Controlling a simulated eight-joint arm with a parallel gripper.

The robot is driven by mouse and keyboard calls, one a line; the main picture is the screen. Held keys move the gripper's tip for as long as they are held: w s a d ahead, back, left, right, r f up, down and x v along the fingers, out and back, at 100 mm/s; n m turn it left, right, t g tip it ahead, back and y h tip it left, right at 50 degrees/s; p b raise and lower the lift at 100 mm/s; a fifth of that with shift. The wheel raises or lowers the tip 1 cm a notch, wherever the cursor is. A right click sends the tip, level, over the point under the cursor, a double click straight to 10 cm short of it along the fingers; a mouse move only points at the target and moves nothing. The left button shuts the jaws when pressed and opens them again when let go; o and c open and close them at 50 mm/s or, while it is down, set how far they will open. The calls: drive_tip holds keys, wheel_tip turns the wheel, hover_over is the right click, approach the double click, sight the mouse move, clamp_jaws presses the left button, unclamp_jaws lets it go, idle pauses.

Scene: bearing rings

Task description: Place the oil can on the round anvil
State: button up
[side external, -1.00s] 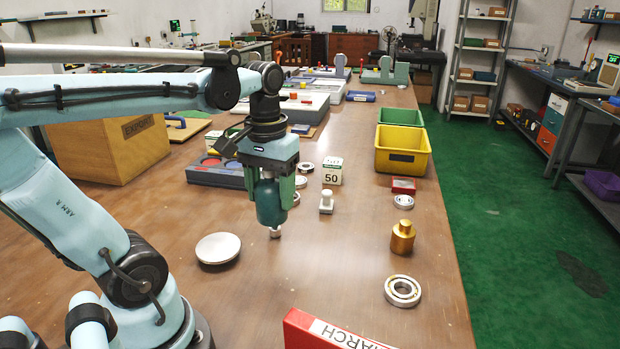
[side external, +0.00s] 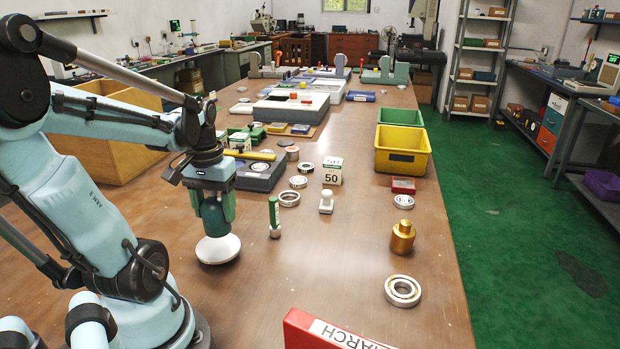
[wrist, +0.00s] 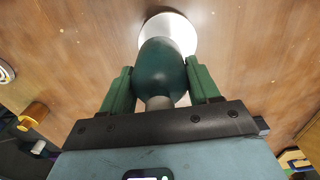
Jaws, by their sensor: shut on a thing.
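The oil can (side external: 213,218) is a dark green rounded bottle, held upright with its narrow end up between the green fingers of my gripper (side external: 212,208). The round anvil (side external: 230,252) is a pale flat disc on the table. The can is over the anvil in the side view, and its lower end overlaps the disc's far part. I cannot tell whether they touch. In the wrist view, the oil can (wrist: 162,72) sits between both fingers of my gripper (wrist: 160,88), and the anvil (wrist: 180,30) shows partly behind it, its remaining surface hidden.
A green-handled stamp-like piece (side external: 274,214) stands just right of the anvil. Bearing rings (side external: 289,199) and a dark tray (side external: 258,172) lie farther back. A brass weight (side external: 402,237) and a large ring (side external: 402,291) are at right. The table between is clear.

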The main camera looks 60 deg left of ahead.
sight(214, 223)
drive_tip(key=shift+s+a+f, duration=0.25)
drive_tip(key=shift+a+f, duration=0.3)
drive_tip(key=shift+a, duration=0.1)
drive_tip(key=shift+f, duration=1.85)
drive_tip(key=shift+f, duration=0.15)
drive_tip(key=o, duration=1.2)
drive_tip(key=shift+o, duration=0.2)
